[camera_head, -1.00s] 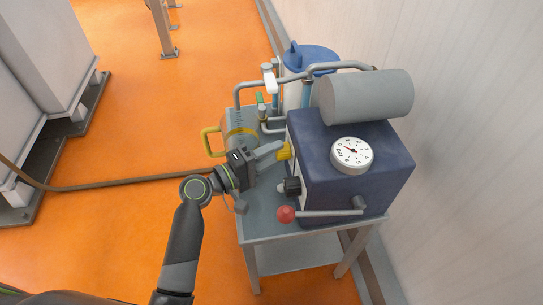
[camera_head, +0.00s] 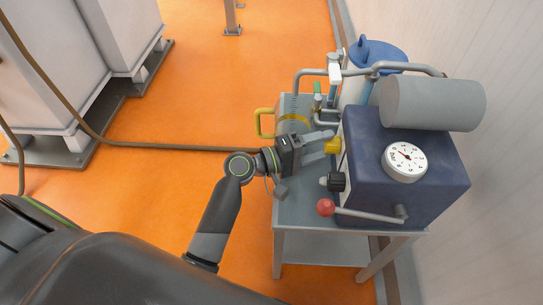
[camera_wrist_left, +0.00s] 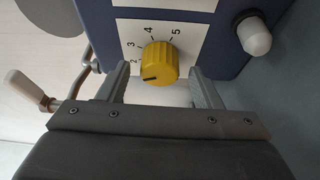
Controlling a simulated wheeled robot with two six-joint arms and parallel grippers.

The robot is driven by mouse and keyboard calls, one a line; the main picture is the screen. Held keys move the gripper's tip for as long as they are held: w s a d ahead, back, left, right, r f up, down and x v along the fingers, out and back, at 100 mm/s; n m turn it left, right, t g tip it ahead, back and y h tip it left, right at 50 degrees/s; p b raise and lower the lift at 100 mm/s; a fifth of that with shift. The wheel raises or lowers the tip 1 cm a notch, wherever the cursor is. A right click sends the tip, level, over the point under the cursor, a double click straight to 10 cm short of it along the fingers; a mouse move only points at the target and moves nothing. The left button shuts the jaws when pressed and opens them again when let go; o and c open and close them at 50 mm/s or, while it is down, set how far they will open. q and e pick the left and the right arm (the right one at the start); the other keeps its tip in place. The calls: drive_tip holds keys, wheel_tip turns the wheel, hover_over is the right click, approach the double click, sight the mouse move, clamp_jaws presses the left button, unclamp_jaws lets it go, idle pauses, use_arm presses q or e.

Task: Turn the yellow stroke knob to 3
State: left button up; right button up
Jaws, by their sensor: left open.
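The yellow stroke knob (camera_wrist_left: 160,63) is on the blue box's white scale plate in the left wrist view, with 2, 3, 4 and 5 readable. Its dark mark points left and slightly down, roughly toward the 2; I cannot tell the exact setting. My left gripper (camera_wrist_left: 161,87) is open, with one finger to each side of the knob and a gap visible at both sides. In the head view, my left gripper (camera_head: 326,139) reaches from the left to the yellow knob (camera_head: 332,146), partly covering it. My right gripper is out of view.
The blue box (camera_head: 430,180) carries a gauge (camera_head: 404,162) and a grey cylinder (camera_head: 431,104). A yellow-handled jug (camera_head: 264,124) stands behind my gripper. A wall rises at right.

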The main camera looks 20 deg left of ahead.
use_arm(q)
drive_tip(key=v, duration=1.7)
drive_tip(key=shift+b, duration=0.45)
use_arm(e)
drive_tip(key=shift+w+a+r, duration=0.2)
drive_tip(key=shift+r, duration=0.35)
use_arm(q)
drive_tip(key=shift+a+r, duration=0.1)
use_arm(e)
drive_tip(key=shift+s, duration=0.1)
